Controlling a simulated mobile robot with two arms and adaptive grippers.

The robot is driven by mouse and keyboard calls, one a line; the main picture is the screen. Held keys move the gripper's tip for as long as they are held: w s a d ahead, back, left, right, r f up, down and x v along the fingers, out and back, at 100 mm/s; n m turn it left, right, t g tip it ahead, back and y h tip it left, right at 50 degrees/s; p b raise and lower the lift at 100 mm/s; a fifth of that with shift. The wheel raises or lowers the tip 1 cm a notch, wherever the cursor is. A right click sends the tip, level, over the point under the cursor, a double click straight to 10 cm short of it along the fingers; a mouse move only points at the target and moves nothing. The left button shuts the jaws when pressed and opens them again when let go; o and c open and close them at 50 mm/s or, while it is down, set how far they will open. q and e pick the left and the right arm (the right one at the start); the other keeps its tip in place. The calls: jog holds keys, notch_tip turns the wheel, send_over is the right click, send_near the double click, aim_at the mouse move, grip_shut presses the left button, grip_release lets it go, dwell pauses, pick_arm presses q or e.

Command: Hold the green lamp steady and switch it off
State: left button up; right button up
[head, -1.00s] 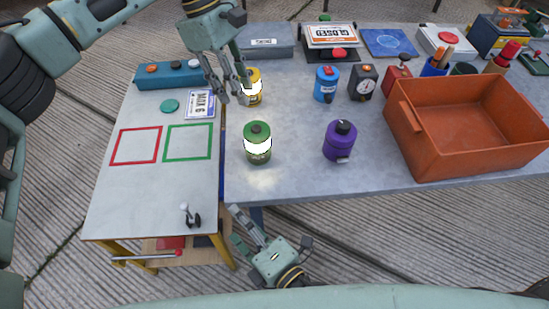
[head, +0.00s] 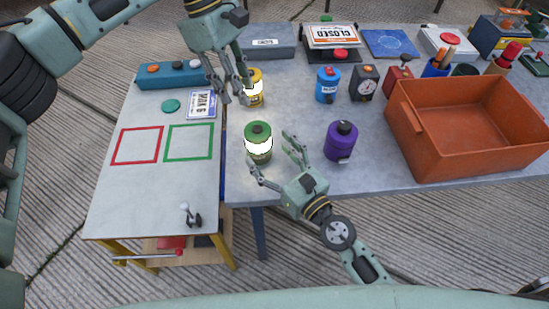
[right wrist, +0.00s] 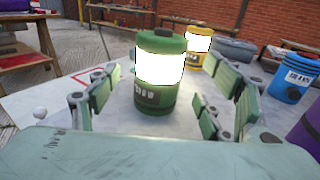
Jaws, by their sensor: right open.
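The green lamp (head: 258,150) stands upright near the front left of the grey table, its white band glowing. It also shows in the right wrist view (right wrist: 160,97), with a dark knob on its top. My right gripper (head: 272,155) is open, its fingers on either side of the lamp's lower part. In the right wrist view the lamp stands between the spread fingers with a gap at each side. My left gripper (head: 233,98) hangs behind the green lamp, close in front of the lit yellow lamp (head: 255,88); its fingers look apart and hold nothing visible.
A purple lamp (head: 340,142) stands to the right of my right gripper. A lower side table (head: 115,195) with red and green outlines lies left, mostly clear.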

aim_at(257, 139)
jog(key=x, duration=0.6)
jog(key=c, duration=1.5)
pick_arm(q)
jog(key=shift+c, duration=0.3)
pick_arm(e)
jog(key=shift+c, duration=0.4)
pick_arm(q)
grip_shut()
